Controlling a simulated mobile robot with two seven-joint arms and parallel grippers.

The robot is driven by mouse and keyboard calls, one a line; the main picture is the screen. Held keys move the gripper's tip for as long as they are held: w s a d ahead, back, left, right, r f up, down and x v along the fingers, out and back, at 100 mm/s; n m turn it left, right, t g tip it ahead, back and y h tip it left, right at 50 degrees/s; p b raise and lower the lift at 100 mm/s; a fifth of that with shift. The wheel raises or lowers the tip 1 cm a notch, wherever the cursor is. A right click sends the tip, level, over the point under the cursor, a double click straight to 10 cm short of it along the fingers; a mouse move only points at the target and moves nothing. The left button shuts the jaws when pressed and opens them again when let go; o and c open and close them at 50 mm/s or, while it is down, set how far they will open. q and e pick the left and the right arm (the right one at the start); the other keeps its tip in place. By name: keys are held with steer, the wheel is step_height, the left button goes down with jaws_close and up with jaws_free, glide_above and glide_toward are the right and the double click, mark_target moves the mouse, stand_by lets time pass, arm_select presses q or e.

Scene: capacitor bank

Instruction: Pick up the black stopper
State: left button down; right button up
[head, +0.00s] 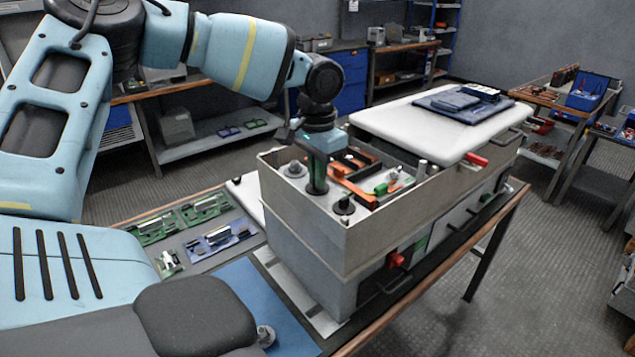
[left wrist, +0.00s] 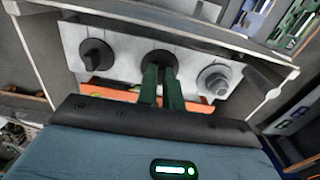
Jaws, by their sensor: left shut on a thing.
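My left gripper (head: 317,185) reaches down into the open grey box (head: 300,215) on the bench. In the left wrist view its green fingers (left wrist: 161,95) are shut on a black stopper (left wrist: 160,58) in the middle of a light panel (left wrist: 125,40). The fingers hide much of this stopper; it appears seated in the panel. A second black stopper (left wrist: 95,53) stands to its left in the wrist view, and it also shows in the head view (head: 343,205). A silver bolt (left wrist: 213,80) stands on the other side. My right gripper is not in view.
The box walls rise close around the fingers. Orange parts (head: 360,185) and a green part (head: 381,189) lie inside. A white lid (head: 400,125) bearing a blue tray (head: 440,107) lies behind. Circuit boards (head: 215,235) lie on the bench to the left.

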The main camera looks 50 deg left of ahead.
arm_select(q)
step_height(320, 180, up, 10)
stand_by(0.5)
